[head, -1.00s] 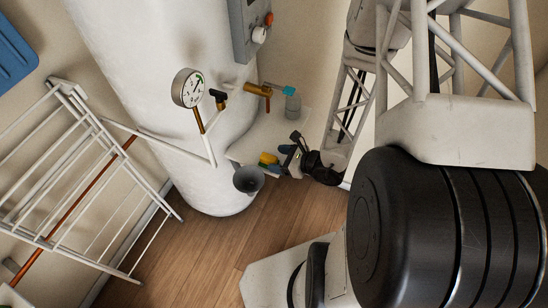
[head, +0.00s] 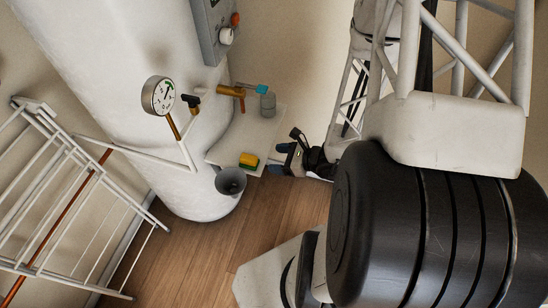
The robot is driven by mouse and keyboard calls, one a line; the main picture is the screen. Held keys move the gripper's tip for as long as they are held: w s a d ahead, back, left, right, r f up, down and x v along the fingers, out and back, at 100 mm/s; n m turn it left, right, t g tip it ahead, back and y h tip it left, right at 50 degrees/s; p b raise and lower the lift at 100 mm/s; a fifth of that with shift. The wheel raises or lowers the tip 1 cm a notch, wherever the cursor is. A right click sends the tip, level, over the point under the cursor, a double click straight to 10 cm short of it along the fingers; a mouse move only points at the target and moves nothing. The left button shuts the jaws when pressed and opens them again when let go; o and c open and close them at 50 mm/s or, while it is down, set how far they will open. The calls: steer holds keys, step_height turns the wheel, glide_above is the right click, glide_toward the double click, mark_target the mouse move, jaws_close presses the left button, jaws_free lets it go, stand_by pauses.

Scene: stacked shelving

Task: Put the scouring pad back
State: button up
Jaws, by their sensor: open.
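The scouring pad (head: 248,160), yellow with a green side, rests near the front right edge of a small white shelf (head: 227,150) beside the white tank. My gripper (head: 276,160) is just to the right of the pad, with blue-tipped fingers open and a visible gap between them and the pad. Nothing shows between the fingers.
A dark grey funnel-like cup (head: 230,181) is just in front of the shelf. A grey bottle (head: 268,105) stands at the shelf's back, near a brass tap (head: 230,91). A gauge (head: 158,95) and white drying rack (head: 75,200) are to the left. Wooden floor lies below.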

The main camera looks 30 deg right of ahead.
steer(key=shift+s+d+r, duration=0.15)
steer(key=shift+s+d, duration=0.05)
stand_by(0.7)
steer(key=s+a+r+n+g, duration=0.1)
steer(key=a+r+n+g, duration=0.35)
steer(key=r+n, duration=0.4)
steer(key=s+a+r+n+g, duration=0.1)
steer(key=a+r+n+g, duration=0.35)
steer(key=r+n, duration=0.4)
steer(key=s+r+n+t+h, duration=0.1)
steer(key=s+r+n+h, duration=0.2)
steer(key=r, duration=0.7)
steer(key=s+d+r+n+t+h, duration=0.1)
steer(key=s+r+n+h, duration=0.1)
steer(key=r+n+h, duration=0.4)
step_height(320, 180, up, 5)
steer(key=shift+s+d+f+n+h, duration=0.1)
steer(key=shift+s+d+n+h, duration=0.05)
steer(key=shift+s+n+h, duration=0.2)
